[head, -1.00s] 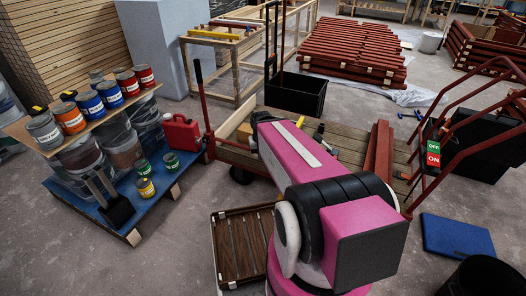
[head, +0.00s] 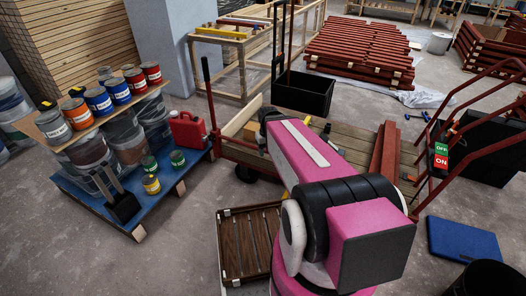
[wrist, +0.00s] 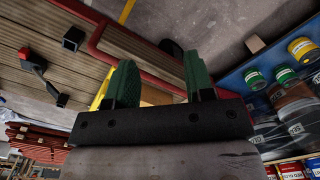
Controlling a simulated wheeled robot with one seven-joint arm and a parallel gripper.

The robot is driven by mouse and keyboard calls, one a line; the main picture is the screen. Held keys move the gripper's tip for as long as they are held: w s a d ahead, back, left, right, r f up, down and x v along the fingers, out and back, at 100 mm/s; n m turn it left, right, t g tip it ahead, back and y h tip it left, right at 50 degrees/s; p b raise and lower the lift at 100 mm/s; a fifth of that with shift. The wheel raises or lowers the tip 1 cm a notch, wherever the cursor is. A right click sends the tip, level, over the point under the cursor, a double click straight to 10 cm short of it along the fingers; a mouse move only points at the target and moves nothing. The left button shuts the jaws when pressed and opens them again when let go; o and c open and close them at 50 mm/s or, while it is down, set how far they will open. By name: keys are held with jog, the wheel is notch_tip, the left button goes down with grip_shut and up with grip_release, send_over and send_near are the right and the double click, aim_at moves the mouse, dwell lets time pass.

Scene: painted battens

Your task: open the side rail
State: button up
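A low cart with a plank deck (head: 345,138) stands in the middle of the head view. A red rail (head: 240,156) runs along its near left edge. The red rail (wrist: 135,64) also crosses the wrist view beyond my fingers, beside the planks (wrist: 50,38). My gripper (wrist: 158,82) has two green ribbed fingers standing well apart. Nothing is held between them. In the head view my pink arm hides part of the cart, and the fingers cannot be made out.
A blue pallet (head: 180,190) with paint cans and a red canister (head: 187,131) stands left of the cart. A dark slatted crate (head: 248,240) lies on the floor in front. A red tubular frame with an OFF/ON sign (head: 441,156) is at right. Floor at lower left is clear.

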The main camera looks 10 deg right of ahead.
jog(key=w+d+f+n, duration=0.2)
jog(key=w+n, duration=0.1)
jog(key=w, duration=0.4)
jog(key=w+d+f+n+g+y, duration=0.1)
jog(key=w+d+f+n, duration=0.15)
jog(key=w, duration=0.35)
jog(key=w+d+f+n, duration=0.1)
jog(key=w+n, duration=0.2)
jog(key=w, duration=0.4)
jog(key=f, duration=0.3)
jog(key=s+a+f, duration=0.1)
jog(key=f, duration=0.6)
jog(key=shift+s+a+f, duration=0.25)
jog(key=shift+s+f, duration=0.1)
jog(key=shift+c, duration=0.4)
grip_shut()
